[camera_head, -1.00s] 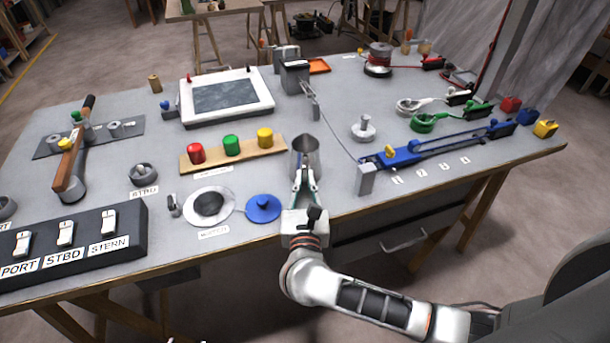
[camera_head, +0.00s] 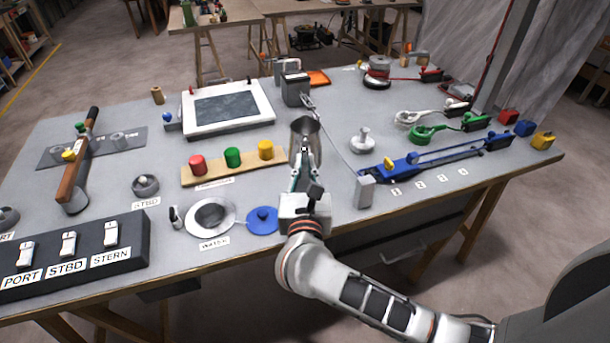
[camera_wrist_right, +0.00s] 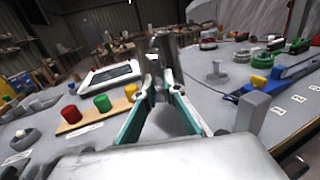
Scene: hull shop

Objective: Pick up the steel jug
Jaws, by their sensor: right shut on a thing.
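The steel jug (camera_head: 306,132) is a shiny grey, open-topped vessel near the middle of the table. My right gripper (camera_head: 304,160) comes from the front edge and is shut on its near side. The jug stands roughly upright and appears raised off the table top. Its lower part is partly hidden behind the fingers. In the right wrist view the jug (camera_wrist_right: 165,48) is between the tips of the green-edged fingers (camera_wrist_right: 160,84). My left gripper is not in view.
Left of the jug is a wooden strip (camera_head: 215,176) with red, green and yellow pegs. A grey post (camera_head: 364,192) and blue slide (camera_head: 405,166) are to the right. A dark grey box (camera_head: 296,88) stands behind. A blue lid (camera_head: 263,219) lies near the front.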

